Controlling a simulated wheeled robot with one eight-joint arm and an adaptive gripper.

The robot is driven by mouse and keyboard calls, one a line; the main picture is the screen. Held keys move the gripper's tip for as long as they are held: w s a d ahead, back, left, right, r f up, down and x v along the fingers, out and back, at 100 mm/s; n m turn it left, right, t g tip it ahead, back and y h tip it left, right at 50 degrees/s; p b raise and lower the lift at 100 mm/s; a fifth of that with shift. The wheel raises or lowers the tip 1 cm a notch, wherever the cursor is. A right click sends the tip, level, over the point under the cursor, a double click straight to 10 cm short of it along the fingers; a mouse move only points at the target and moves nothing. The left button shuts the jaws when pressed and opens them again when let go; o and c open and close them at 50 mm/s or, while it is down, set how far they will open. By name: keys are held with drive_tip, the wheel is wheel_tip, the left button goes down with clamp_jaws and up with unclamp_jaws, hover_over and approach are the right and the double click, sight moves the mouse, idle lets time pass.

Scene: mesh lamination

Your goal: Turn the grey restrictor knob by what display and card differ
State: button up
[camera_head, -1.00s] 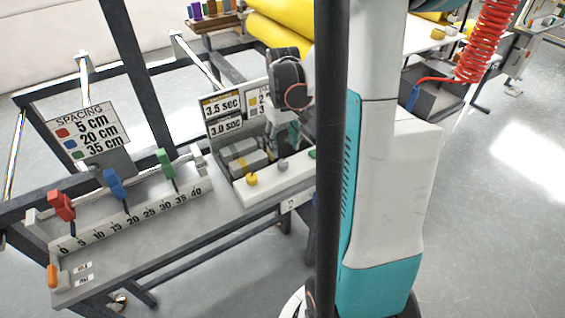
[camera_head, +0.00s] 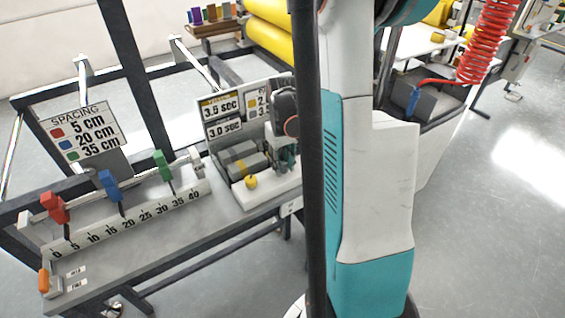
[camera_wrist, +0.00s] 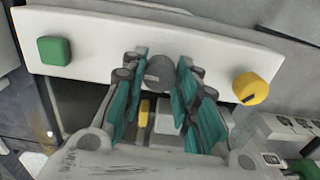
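The grey knob (camera_wrist: 160,73) sits on the front of a white block, between a green knob (camera_wrist: 54,50) and a yellow knob (camera_wrist: 250,88) in the wrist view. My gripper (camera_wrist: 160,80) has its teal fingers on either side of the grey knob; whether they touch it is unclear. In the head view my gripper (camera_head: 288,158) hides the grey knob, while the yellow knob (camera_head: 251,182) shows to its left. The panel behind carries a 3.5 SEC sign (camera_head: 220,106) above a 3.0 SEC sign (camera_head: 225,128). A card (camera_head: 257,102) beside them is partly hidden by my arm.
Left on the bench are a numbered scale (camera_head: 130,222) with red, blue and green clamps and a SPACING sign (camera_head: 85,130). An orange handle (camera_head: 44,280) is at the near left corner. A dark post (camera_head: 312,200) crosses the head view.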

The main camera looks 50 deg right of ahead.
sight(283, 164)
drive_tip(key=shift+c, duration=0.9)
drive_tip(key=shift+m, duration=2.7)
drive_tip(key=o, duration=1.1)
drive_tip(key=shift+c, duration=0.2)
wheel_tip(283, 164, up, 12)
